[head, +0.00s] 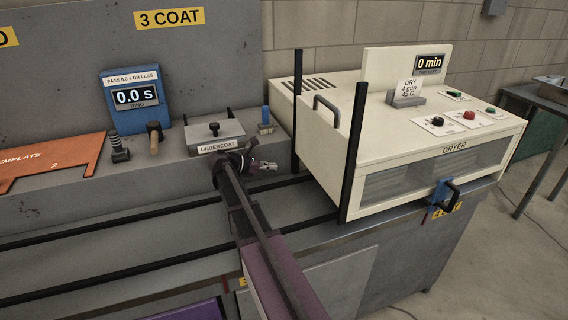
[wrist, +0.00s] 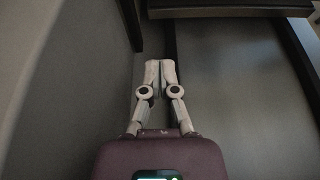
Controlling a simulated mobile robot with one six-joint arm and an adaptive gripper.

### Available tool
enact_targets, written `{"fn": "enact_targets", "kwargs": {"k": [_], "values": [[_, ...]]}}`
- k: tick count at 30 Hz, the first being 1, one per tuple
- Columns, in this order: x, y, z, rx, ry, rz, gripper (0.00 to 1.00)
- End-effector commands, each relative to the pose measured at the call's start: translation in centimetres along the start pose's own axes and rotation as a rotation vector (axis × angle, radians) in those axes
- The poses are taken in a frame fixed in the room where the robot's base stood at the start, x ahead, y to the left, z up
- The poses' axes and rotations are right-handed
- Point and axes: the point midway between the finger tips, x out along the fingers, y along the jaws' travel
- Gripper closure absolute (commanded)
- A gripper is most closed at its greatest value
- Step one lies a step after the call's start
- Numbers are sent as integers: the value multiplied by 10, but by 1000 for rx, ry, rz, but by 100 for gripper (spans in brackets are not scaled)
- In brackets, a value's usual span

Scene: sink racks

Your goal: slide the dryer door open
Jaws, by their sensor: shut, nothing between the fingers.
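The dryer (head: 455,105) is a cream box at the right in the head view, with a DRYER label and a glazed front panel (head: 395,184). A grey bar handle (head: 326,104) is on its left side near the top. A black handle on a blue piece (head: 443,197) is at its lower front right. I cannot tell for sure which part is the sliding door. My gripper (head: 264,166) is left of the dryer, apart from it, near the UNDERCOAT box. In the wrist view its fingertips (wrist: 160,72) are together and hold nothing, over grey surfaces.
Two black upright posts (head: 354,150) stand by the dryer's left side. The UNDERCOAT box (head: 215,138), a blue timer (head: 136,98) and an orange template (head: 48,160) are on the left ledge. Dark rails (head: 130,230) run along the bench front. The dryer top has knobs and a 0 min display (head: 430,63).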

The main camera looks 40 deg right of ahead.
Motion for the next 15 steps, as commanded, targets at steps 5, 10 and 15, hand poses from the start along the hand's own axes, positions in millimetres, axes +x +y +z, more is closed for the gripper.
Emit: {"fn": "enact_targets", "kwargs": {"k": [5,10,15], "values": [[12,0,-2,1,0,-1,100],[31,0,-3,1,1,0,100],[56,0,-3,1,1,0,100]]}}
